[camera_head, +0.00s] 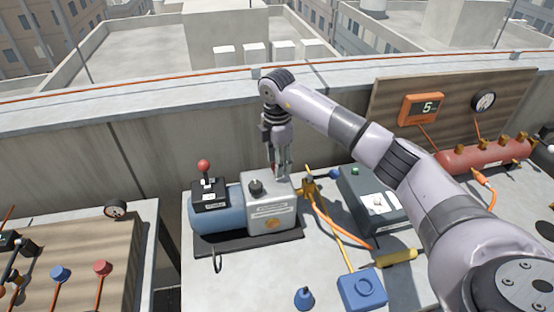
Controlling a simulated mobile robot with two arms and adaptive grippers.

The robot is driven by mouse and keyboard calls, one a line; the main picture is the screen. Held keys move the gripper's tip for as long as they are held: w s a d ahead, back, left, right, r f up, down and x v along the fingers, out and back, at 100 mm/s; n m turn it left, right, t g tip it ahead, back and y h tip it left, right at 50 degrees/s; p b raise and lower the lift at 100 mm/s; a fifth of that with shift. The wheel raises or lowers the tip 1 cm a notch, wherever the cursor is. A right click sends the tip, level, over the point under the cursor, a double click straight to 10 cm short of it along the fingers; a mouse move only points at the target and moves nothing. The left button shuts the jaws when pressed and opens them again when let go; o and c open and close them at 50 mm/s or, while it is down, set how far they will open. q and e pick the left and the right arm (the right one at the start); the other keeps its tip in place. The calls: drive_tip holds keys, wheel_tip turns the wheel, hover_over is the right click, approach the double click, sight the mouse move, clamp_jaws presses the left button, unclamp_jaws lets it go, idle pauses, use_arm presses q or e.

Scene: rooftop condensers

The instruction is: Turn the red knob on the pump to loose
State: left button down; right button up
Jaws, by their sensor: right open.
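The pump (217,212) stands on a dark base on the grey bench, with a blue cylindrical body and a grey box end (271,209). A red ball knob (203,165) tops a short lever on the black box at the pump's left. A black knob (255,187) sits on top of the grey end. My right gripper (281,174) points down over the back right of the pump, open and empty, to the right of the red knob and apart from it. Its fingertips are near the grey end; whether they touch it is unclear. My left gripper is not in view.
A brass fitting (309,186) with yellow and orange hoses is right of the pump. A dark grey case (362,192), a blue block (362,289) and a red cylinder (480,156) lie farther right. A left board carries blue and red knobs (101,268). A parapet runs behind.

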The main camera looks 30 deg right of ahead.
clamp_jaws()
idle(0.5)
